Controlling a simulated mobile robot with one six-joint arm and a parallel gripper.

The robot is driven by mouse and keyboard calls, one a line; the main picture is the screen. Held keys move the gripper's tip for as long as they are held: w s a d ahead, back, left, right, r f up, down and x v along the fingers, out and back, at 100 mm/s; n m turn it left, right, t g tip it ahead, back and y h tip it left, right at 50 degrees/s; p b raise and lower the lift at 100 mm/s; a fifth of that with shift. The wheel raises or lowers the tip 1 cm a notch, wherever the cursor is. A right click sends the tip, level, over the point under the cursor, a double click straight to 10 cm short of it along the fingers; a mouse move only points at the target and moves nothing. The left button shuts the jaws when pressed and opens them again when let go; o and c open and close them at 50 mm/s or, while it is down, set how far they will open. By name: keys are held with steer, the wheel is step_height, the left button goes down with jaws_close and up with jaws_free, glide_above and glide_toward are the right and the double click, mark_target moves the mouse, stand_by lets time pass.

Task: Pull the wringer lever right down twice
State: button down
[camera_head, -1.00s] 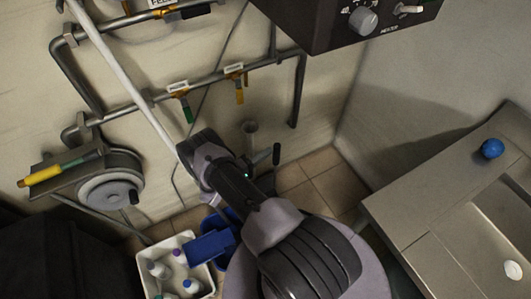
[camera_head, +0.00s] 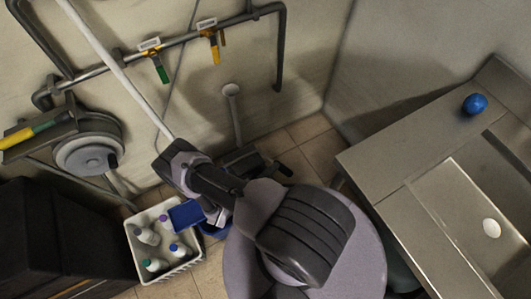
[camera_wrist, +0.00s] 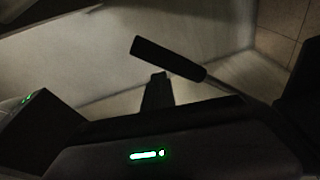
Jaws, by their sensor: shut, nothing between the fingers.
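The wringer lever shows in the wrist view as a black grip (camera_wrist: 168,58) on a thin metal rod that runs down to the right. In the head view its black end (camera_head: 284,169) shows just right of my gripper (camera_head: 245,160), which is partly hidden behind my arm. In the wrist view the dark finger end of my gripper (camera_wrist: 158,85) is just below the grip. I cannot tell whether they touch. The gripper is shut and empty. A blue part (camera_head: 186,215), perhaps of the wringer or bucket, shows left of my arm; the rest is mostly hidden.
A white crate of bottles (camera_head: 160,262) stands left of the blue part. A long white pole (camera_head: 115,70) slants down behind my arm. A steel sink counter (camera_head: 400,160) with a blue ball (camera_head: 474,104) is on the right. A hose reel (camera_head: 88,155) and valve pipes are on the wall.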

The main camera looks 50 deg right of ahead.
steer(key=s+a+f+b, duration=0.1)
steer(key=s+f+b, duration=0.2)
steer(key=s+f, duration=0.2)
step_height(320, 180, down, 3)
steer(key=shift+s+a+r+b, duration=0.15)
steer(key=shift+s+a+b, duration=0.15)
steer(key=shift+b, duration=0.1)
steer(key=shift+w+r, duration=0.1)
